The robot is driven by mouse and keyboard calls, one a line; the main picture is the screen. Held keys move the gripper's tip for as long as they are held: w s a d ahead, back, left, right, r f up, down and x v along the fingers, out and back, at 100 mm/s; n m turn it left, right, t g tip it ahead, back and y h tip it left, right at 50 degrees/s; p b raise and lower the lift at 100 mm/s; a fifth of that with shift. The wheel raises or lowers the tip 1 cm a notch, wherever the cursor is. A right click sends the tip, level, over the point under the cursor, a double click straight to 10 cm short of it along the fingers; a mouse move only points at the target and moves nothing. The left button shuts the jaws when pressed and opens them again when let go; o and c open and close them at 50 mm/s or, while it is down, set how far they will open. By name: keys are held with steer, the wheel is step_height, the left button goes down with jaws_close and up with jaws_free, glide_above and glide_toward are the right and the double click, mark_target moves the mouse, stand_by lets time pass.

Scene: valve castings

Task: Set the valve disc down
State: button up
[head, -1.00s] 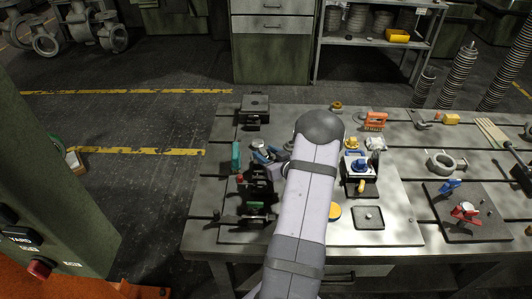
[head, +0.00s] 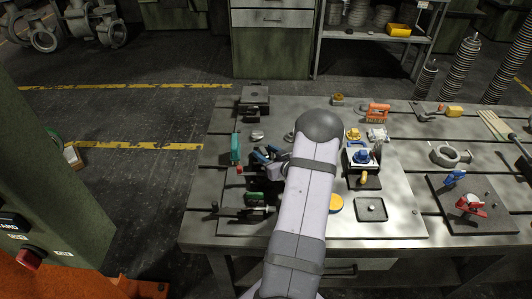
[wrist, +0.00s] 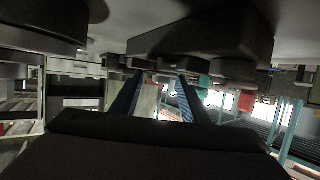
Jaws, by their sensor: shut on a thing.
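My gripper (head: 262,157) is low over the left part of the worktable, with blue fingers pointing left. In the wrist view, its two blue fingers (wrist: 160,78) stand a little apart. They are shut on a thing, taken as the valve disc. The disc itself cannot be made out in either view, and it is too dark and small to tell whether it touches anything below. A small rounded grey piece (head: 257,135) lies on the table just beyond the fingers.
A dark block (head: 254,100) stands at the back left, and a teal object (head: 235,148) at the left edge. A dark fixture (head: 255,202) is in front of my gripper. Right of my arm are a blue-topped fixture (head: 361,158) and a square tray (head: 371,209).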

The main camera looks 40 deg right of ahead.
steer(key=shift+f, duration=0.2)
steer(key=o, duration=1.3)
steer(key=shift+s, duration=0.2)
steer(key=shift+s+r, duration=0.1)
steer(key=shift+s, duration=0.15)
steer(key=b+v, duration=0.1)
steer(key=v, duration=0.5)
steer(key=shift+s+a+r, duration=0.15)
steer(key=shift+s+a, duration=0.05)
steer(key=shift+a, duration=0.05)
